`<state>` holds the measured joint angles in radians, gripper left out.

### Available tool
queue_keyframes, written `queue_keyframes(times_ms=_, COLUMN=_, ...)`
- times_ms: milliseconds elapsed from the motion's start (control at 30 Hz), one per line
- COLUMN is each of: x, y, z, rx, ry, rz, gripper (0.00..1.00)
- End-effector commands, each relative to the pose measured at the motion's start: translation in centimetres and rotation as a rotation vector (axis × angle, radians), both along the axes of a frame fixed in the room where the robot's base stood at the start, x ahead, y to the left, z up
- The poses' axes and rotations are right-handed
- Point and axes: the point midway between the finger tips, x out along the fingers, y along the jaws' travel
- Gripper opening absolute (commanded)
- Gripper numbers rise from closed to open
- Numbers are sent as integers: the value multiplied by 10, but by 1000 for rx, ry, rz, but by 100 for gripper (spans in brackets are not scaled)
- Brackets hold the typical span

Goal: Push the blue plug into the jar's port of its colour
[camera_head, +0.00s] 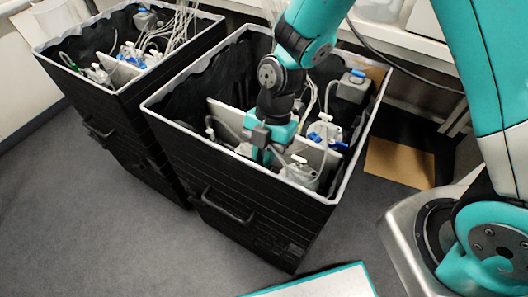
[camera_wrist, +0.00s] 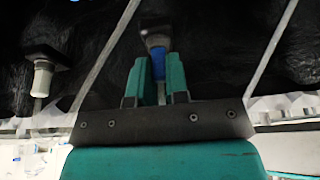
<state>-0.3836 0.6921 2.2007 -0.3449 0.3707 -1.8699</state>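My gripper (camera_wrist: 159,75) has its two teal fingers on either side of the blue plug (camera_wrist: 159,56), with no clear gap between them. The plug's upper end meets a dark grey block (camera_wrist: 157,30); I cannot tell whether it sits in a port there. In the head view my gripper (camera_head: 268,150) reaches down into the right black bin (camera_head: 235,195), in front of a pale panel, and the arm hides the plug. A jar with blue fittings (camera_head: 325,131) stands to its right. A white-topped jar (camera_head: 301,172) stands in front.
In the wrist view a white plug (camera_wrist: 42,78) hangs from another dark block, left of my gripper. A grey device with a blue top (camera_head: 354,84) sits at the bin's back right. A second bin (camera_head: 125,110) with jars and tubes stands left. The bin rim surrounds my arm.

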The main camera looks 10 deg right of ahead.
Motion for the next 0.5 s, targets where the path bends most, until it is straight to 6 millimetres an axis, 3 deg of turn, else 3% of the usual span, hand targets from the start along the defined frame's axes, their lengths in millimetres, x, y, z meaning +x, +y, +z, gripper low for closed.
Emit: queue_keyframes(times_ms=500, x=0, y=0, z=3, rx=0, ry=0, rz=0, gripper=0)
